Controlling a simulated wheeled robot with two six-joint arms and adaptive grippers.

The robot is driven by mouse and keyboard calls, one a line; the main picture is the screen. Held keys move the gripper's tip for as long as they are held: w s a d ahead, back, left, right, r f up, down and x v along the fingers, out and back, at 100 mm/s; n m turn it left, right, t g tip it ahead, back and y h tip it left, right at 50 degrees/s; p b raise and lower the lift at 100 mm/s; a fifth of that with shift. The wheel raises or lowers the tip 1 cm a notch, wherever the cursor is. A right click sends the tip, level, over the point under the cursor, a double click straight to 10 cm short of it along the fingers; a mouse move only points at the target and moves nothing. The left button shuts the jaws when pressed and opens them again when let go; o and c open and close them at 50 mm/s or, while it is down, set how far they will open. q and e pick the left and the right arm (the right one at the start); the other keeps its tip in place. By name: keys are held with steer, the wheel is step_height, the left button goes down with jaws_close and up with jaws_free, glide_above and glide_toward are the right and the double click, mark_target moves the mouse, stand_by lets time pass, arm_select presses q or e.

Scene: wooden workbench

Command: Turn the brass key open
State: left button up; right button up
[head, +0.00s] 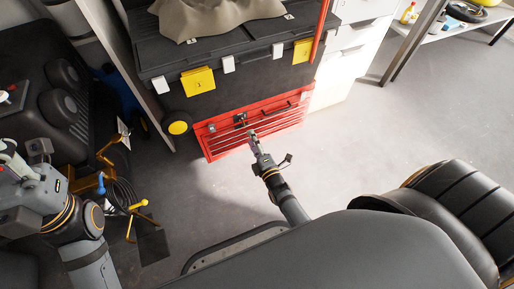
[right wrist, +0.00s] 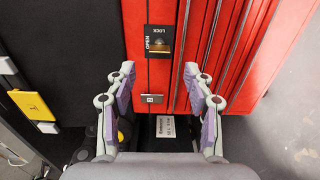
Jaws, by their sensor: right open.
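The brass key (right wrist: 161,45) shows as a small gold piece on a black plate (right wrist: 159,29) lettered OPEN and LOCK, on the front of the red tool chest (right wrist: 137,75). Its exact turn is too small to tell. In the head view the plate (head: 240,118) sits on the upper left of the chest (head: 285,117). My right gripper (right wrist: 160,72) is open and empty, its fingers either side of the plate's line and apart from the key; it also shows in the head view (head: 252,138). My left gripper (head: 10,152) is at the left edge, partly cut off; its jaws are unclear.
A black toolbox (head: 225,50) with yellow latches and a draped cloth (head: 215,15) stands above the red chest. A red bar (head: 320,32) leans at its right. A cable and yellow stand (head: 120,195) lie at left. The floor (head: 345,150) to the right is clear.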

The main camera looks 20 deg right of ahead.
steer(key=s, duration=0.5)
steer(key=shift+s+d, duration=0.1)
steer(key=shift+s, duration=0.05)
